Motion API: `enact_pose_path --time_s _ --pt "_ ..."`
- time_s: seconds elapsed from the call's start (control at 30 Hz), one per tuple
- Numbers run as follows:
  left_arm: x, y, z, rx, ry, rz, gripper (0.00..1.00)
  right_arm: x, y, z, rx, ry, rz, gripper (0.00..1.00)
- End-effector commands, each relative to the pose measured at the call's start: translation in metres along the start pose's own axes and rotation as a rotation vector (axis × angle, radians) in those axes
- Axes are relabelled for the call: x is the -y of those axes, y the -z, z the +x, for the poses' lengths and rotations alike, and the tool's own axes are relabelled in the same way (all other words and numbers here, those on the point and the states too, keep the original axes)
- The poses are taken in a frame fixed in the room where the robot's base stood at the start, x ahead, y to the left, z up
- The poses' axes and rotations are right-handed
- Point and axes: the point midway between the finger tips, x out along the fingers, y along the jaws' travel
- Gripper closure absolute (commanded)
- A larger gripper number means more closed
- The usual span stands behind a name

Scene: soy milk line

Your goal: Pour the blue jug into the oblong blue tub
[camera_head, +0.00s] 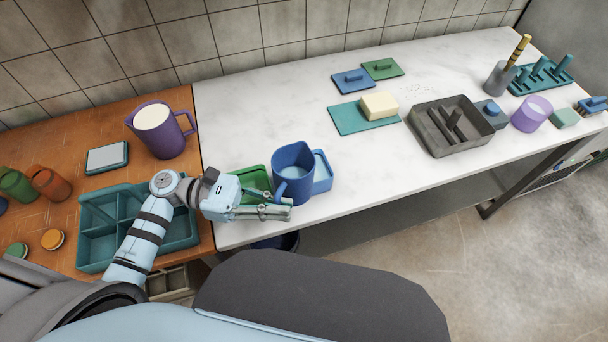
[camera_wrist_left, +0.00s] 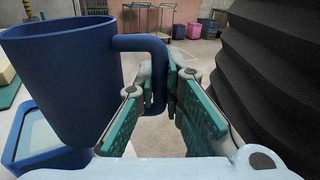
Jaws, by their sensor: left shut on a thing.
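The blue jug (camera_head: 293,187) is at the front of the white counter, about upright, with a pale surface inside. In the left wrist view the jug (camera_wrist_left: 62,75) fills the left side, its handle between my fingers. My left gripper (camera_head: 284,206) is shut on that handle. The oblong blue tub (camera_head: 324,183) is just right of and behind the jug, which hides its left part. The tub (camera_wrist_left: 25,153) also shows at the lower left of the left wrist view, with pale contents. I cannot tell whether the jug touches the counter. My right gripper is not in view.
A green tray (camera_head: 252,176) lies left of the jug, partly behind my gripper. A teal divided tray (camera_head: 97,249) and a purple jug (camera_head: 168,138) stand on the wooden top at left. A teal board (camera_head: 347,119) and a grey tray (camera_head: 426,138) are farther right. Counter between is clear.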

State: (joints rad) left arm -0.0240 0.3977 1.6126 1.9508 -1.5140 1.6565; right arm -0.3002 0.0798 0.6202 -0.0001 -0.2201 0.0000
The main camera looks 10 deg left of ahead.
Motion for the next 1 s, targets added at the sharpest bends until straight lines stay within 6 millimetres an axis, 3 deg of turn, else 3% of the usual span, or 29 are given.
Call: enact_pose_path --time_s 0.03,0.1,0.4,0.8,1.0 --pt "-0.002 0.012 0.0 0.007 0.0 0.034 1.0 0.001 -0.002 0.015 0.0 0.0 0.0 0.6" --pt "-0.003 0.013 0.001 0.015 0.0 0.07 1.0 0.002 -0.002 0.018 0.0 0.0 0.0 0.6" --pt "-0.003 0.006 0.001 0.017 0.0 0.083 1.0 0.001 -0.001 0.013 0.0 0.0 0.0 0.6" --pt "0.008 -0.033 0.041 0.02 0.0 0.081 1.0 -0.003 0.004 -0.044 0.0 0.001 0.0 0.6" --pt "0.009 -0.034 0.049 0.016 0.0 0.081 1.0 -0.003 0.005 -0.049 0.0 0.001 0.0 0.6"
